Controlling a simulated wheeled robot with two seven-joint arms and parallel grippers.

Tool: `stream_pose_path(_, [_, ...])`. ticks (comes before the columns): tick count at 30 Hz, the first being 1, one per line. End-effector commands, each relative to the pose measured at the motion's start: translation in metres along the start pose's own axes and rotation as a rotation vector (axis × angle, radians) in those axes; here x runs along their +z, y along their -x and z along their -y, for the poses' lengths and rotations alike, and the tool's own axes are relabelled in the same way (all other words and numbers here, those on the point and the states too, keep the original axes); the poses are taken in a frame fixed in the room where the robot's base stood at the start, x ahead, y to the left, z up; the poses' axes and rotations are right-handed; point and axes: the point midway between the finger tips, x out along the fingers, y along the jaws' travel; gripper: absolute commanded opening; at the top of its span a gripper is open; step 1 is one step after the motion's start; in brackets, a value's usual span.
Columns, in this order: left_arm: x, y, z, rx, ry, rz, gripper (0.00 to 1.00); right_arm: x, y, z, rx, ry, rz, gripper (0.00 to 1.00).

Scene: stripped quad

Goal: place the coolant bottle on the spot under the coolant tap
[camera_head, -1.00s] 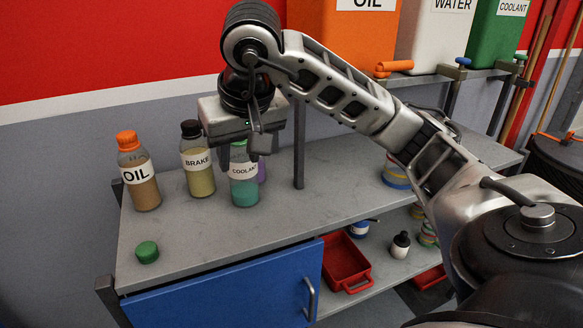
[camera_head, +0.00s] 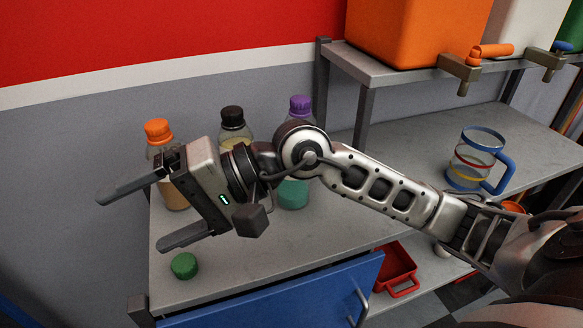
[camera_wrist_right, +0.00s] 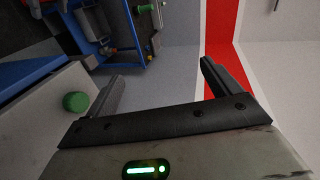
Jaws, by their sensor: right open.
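The coolant bottle (camera_head: 293,195) stands on the bench, mostly hidden behind my right arm; its teal lower part shows and its label is hidden. My right gripper (camera_head: 131,222) is open and empty, its fingers pointing left, to the left of the bottle and in front of the oil bottle. Its two open fingers also show in the wrist view (camera_wrist_right: 162,85), with nothing between them. A part of the green coolant tank (camera_head: 572,28) shows at the top right edge. I cannot see the coolant tap or the spot under it. My left gripper is out of view.
The oil bottle (camera_head: 158,133), brake bottle (camera_head: 232,118) and a purple-capped bottle (camera_head: 300,105) stand at the back. A loose green cap (camera_head: 184,265) lies near the front; it also shows in the wrist view (camera_wrist_right: 76,102). A jug (camera_head: 470,165) stands right, below the tank shelf (camera_head: 400,78).

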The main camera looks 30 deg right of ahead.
Motion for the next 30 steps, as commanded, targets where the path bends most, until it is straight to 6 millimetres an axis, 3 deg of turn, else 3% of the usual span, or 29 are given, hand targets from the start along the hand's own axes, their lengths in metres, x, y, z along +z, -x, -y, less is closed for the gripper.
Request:
stream_pose_path(1, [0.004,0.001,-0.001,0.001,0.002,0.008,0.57,0.011,-0.009,0.015,-0.180,-0.111,-0.003,0.89])
stream_pose_path(3, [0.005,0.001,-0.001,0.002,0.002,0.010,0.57,0.012,-0.007,0.037,-0.430,-0.271,-0.050,0.89])
stream_pose_path(7, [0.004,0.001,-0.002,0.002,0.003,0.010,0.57,-0.011,0.027,0.047,-0.857,-0.611,-0.237,0.89])
stream_pose_path(10, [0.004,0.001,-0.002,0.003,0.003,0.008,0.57,-0.035,0.068,0.018,-1.127,-0.873,-0.464,0.89])
stream_pose_path(12, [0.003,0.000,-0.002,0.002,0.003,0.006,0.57,-0.044,0.097,-0.015,-1.273,-1.032,-0.645,0.89])
stream_pose_path(15, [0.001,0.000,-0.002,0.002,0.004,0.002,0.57,-0.043,0.132,-0.067,-1.415,-1.204,-0.898,0.89])
stream_pose_path(19, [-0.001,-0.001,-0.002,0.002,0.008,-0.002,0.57,-0.028,0.160,-0.117,-1.508,-1.332,-1.145,0.89])
stream_pose_path(24, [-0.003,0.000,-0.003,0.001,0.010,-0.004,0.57,-0.025,0.175,-0.140,-1.546,-1.379,-1.272,0.89])
stream_pose_path(30, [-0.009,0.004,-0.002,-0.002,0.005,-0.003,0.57,-0.065,0.183,-0.143,-1.548,-1.376,-1.272,0.89])
